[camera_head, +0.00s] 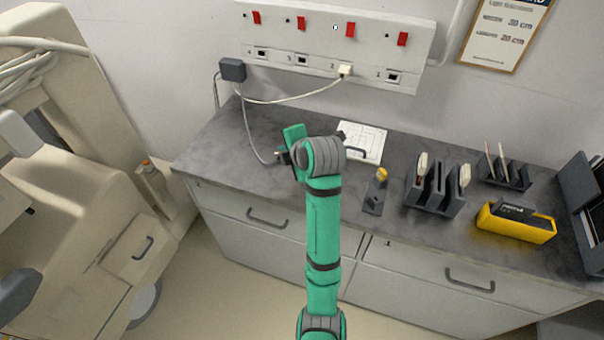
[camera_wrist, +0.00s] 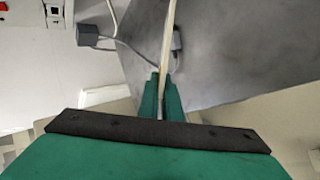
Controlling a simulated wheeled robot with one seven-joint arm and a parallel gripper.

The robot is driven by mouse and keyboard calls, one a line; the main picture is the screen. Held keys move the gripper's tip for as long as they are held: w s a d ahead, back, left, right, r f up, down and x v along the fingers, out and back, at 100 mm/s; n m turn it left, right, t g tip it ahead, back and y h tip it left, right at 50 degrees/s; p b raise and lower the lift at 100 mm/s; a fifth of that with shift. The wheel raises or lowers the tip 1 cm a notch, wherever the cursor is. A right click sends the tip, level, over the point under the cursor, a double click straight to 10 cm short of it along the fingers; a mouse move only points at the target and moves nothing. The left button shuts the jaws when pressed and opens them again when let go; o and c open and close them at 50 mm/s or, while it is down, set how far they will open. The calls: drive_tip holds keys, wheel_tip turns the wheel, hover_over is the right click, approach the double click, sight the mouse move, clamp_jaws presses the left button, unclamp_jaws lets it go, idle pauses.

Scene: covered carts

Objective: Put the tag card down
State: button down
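My gripper (camera_wrist: 162,84) shows at the bottom middle of the wrist view, its two green fingers close together. A thin cream strip, which looks like the tag card seen edge-on (camera_wrist: 168,42), stands between the fingers and reaches up past their tips. My gripper is shut on it. A white sheet with printed outlines (camera_head: 362,141) lies flat on the counter just right of my wrist.
Right of the sheet stand a small dark holder with a yellow-topped item (camera_head: 376,192), a dark slotted rack (camera_head: 436,190), a pen holder (camera_head: 505,172) and a yellow box (camera_head: 516,222). A grey plug (camera_head: 232,69) trails a cable onto the counter. The counter's left end is mostly clear.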

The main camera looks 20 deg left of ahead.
drive_tip(key=shift+d+f, duration=0.1)
drive_tip(key=shift+f, duration=4.8)
drive_tip(key=c, duration=2.1)
unclamp_jaws()
drive_tip(key=shift+v, duration=4)
